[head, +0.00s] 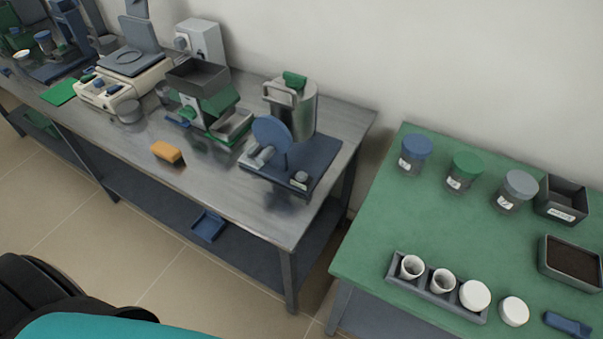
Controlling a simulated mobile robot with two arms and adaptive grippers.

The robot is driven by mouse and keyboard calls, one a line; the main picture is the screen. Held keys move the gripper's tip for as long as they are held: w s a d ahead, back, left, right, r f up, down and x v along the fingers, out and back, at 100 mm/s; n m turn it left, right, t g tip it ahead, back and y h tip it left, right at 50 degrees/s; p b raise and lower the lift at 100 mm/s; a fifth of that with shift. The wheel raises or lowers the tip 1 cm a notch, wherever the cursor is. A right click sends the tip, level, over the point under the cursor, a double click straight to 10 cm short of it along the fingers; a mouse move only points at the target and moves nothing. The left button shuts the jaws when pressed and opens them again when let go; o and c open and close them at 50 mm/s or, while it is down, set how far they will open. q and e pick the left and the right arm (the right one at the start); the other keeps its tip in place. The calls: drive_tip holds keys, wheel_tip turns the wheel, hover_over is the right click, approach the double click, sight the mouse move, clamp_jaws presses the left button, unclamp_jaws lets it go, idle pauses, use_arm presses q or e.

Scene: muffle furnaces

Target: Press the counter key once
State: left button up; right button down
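No part is clearly marked as the counter key at this size. A device with a dark blue base (322,165) stands at the right end of the grey metal bench. It carries a steel pot (296,108) with a green lid and a round blue disc (271,131). A small grey block with a dark round top (300,179) sits on the base's front right corner; I cannot tell whether it is the counter key. Neither of my grippers is in view.
The metal bench (215,185) also holds an orange block (166,152), a grey-hopper machine (198,76) and a cream instrument (120,85). The green table (400,225) at right holds lidded jars, a rack (440,299) with white cups, and dark boxes. Floor shows in front.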

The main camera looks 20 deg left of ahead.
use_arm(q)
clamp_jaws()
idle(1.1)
